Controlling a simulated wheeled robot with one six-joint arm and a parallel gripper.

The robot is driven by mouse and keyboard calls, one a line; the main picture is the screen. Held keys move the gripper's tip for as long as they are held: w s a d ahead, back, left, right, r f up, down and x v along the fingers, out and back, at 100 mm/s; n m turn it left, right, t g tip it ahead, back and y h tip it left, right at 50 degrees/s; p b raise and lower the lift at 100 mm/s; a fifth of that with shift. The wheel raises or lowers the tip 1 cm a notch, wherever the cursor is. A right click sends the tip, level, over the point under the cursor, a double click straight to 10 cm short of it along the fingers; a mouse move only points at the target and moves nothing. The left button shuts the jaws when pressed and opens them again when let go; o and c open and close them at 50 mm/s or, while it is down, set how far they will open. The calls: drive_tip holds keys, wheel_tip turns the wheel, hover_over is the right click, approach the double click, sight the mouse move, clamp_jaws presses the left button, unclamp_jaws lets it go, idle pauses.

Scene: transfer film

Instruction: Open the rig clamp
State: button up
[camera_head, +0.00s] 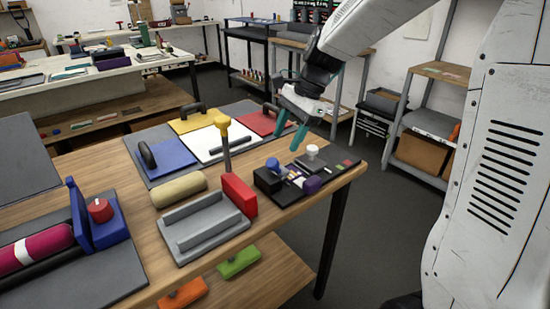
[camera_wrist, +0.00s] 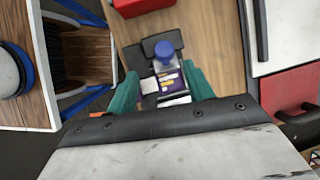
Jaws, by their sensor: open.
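My gripper (camera_head: 290,130) is open and empty, with teal fingers pointing down above the right end of the wooden bench. Beneath it is a small dark rig (camera_head: 290,193) with a dark block, a blue knob (camera_head: 272,163) and a white knob (camera_head: 312,153). I cannot tell which part is the clamp, or its state. In the wrist view the rig's blue knob (camera_wrist: 164,48) lies ahead of my fingers (camera_wrist: 160,90). Purple and white pieces with yellow marks (camera_wrist: 168,80) show between the fingers, apparently below them.
A red block (camera_head: 238,194) and grey tray (camera_head: 205,227) stand left of the rig. At left is a blue-ended fixture with a red knob (camera_head: 100,210). The bench edge is close right.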

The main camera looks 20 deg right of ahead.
sight(274, 160)
drive_tip(key=shift+m, duration=0.3)
drive_tip(key=x, duration=0.7)
drive_tip(key=shift+w+a+f, duration=0.25)
drive_tip(key=shift+w+f, duration=0.1)
drive_tip(key=shift+w, duration=0.05)
